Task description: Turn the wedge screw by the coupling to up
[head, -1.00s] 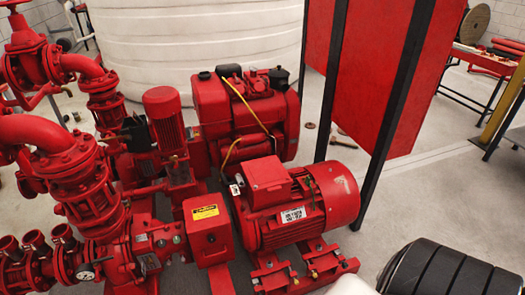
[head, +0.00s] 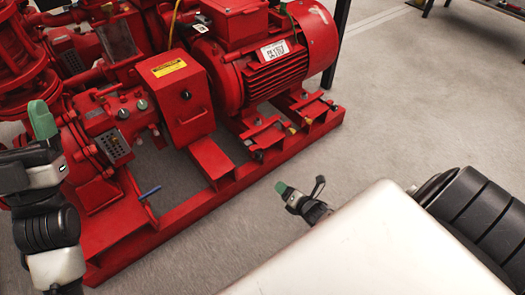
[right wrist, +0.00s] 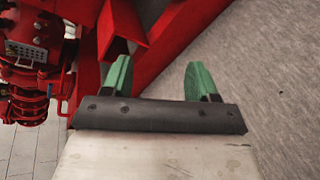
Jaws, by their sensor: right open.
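The red coupling guard (head: 187,98) with a yellow label stands between the pump and the red motor (head: 265,65). The motor foot mount nearer the coupling (head: 262,135) has small screw fittings at its front; I cannot make out which one is the wedge screw or how it is turned. My right gripper (head: 302,187) is open and empty, out over the floor in front of the base frame. Its two green fingertips show apart in the right wrist view (right wrist: 160,78). My left gripper (head: 40,122) is at the left edge, and one green fingertip shows; its opening is unclear.
A second foot mount (head: 310,106) sits further right on the red base frame (head: 200,215). A blue-handled lever (head: 150,192) sticks out at the pump end. The grey floor (head: 390,110) right of the frame is clear.

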